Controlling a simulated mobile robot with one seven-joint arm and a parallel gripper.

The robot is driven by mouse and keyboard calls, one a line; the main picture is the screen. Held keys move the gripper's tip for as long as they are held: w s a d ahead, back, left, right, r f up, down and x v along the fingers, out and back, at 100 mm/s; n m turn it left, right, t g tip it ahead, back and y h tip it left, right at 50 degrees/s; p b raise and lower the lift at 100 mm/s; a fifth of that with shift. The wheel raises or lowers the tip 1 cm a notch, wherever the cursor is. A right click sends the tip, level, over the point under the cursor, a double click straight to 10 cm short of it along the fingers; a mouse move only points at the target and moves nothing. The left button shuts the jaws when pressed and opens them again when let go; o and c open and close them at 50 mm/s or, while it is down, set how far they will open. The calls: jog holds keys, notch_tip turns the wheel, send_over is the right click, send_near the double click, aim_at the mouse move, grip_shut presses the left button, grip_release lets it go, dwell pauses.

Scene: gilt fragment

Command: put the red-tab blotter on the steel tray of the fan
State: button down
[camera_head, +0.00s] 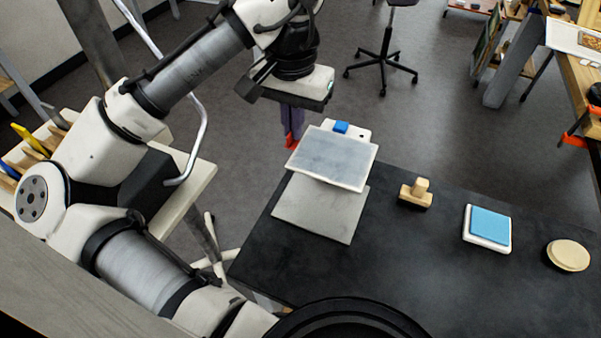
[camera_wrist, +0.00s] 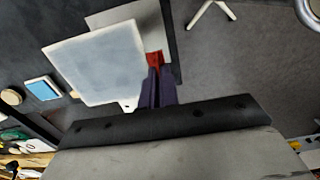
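The red-tab blotter (camera_head: 333,158) is a flat, pale-edged panel with a grey-blue face. It also shows in the wrist view (camera_wrist: 95,62). My gripper (camera_head: 291,138) is at its left edge in the head view, and the purple fingers (camera_wrist: 157,72) are closed together at the red tab (camera_wrist: 154,58). The blotter overlaps a plain grey plate (camera_head: 318,214), which looks like the steel tray; it also shows in the wrist view (camera_wrist: 143,18). A white plate (camera_head: 360,133) with a blue tab (camera_head: 340,127) shows behind the blotter. The blotter hides how these plates join and any gap below it.
The plates are at the left end of a black table (camera_head: 420,270). To their right are a wooden stamp (camera_head: 416,193), a blue pad (camera_head: 490,225) and a round tan disc (camera_head: 568,255). The table's front middle is bare. An office chair (camera_head: 385,60) stands behind.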

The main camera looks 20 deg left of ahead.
aim_at(295, 185)
notch_tip(295, 185, down, 13)
jog(key=shift+f+p, duration=0.1)
jog(key=shift+p, duration=0.2)
jog(key=shift+f, duration=0.2)
jog(key=c, duration=1.7)
grip_release()
jog(key=shift+r, duration=0.15)
notch_tip(295, 185, up, 12)
jog(key=shift+r, duration=0.1)
